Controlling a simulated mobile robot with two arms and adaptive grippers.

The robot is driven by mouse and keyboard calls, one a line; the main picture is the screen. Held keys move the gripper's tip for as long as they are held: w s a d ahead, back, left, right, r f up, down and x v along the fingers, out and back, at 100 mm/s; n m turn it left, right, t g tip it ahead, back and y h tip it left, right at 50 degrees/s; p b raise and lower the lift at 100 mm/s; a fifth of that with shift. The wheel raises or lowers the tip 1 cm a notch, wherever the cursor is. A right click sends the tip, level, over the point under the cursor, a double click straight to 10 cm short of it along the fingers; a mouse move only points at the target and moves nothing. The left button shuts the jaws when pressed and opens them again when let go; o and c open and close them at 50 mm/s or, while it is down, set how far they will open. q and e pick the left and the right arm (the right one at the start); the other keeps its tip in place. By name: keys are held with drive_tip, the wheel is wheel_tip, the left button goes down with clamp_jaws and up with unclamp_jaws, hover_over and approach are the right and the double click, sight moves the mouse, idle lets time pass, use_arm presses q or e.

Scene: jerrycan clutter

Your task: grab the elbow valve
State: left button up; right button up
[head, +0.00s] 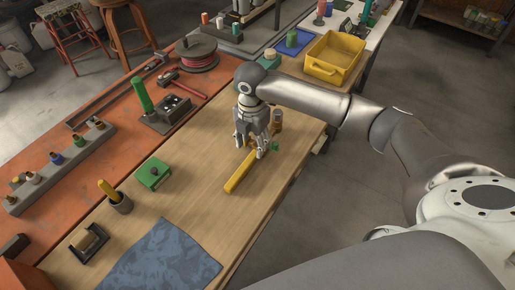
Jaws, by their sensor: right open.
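My right gripper (252,148) points down, open, low over the wooden worktop. Its fingers are above and beside the far end of a yellow bar-shaped piece (240,173) lying on the wood. A small green part (275,146) shows just right of the fingers, and a brown upright cylinder (277,119) stands behind them. I cannot tell for sure which of these is the elbow valve, as the gripper hides part of this spot. My left gripper is not in view.
A yellow bin (335,57) stands at the back right. The worktop between the cloth and the yellow bar is clear.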

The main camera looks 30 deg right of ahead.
sight(253, 154)
wheel_tip(253, 154, down, 6)
drive_tip(key=shift+d+f+p, duration=0.15)
drive_tip(key=shift+f+p, duration=0.1)
drive_tip(key=shift+p, duration=0.25)
drive_tip(key=shift+c, duration=0.4)
drive_tip(key=shift+w, duration=0.1)
drive_tip(key=c, duration=0.9)
drive_tip(key=shift+r, duration=0.1)
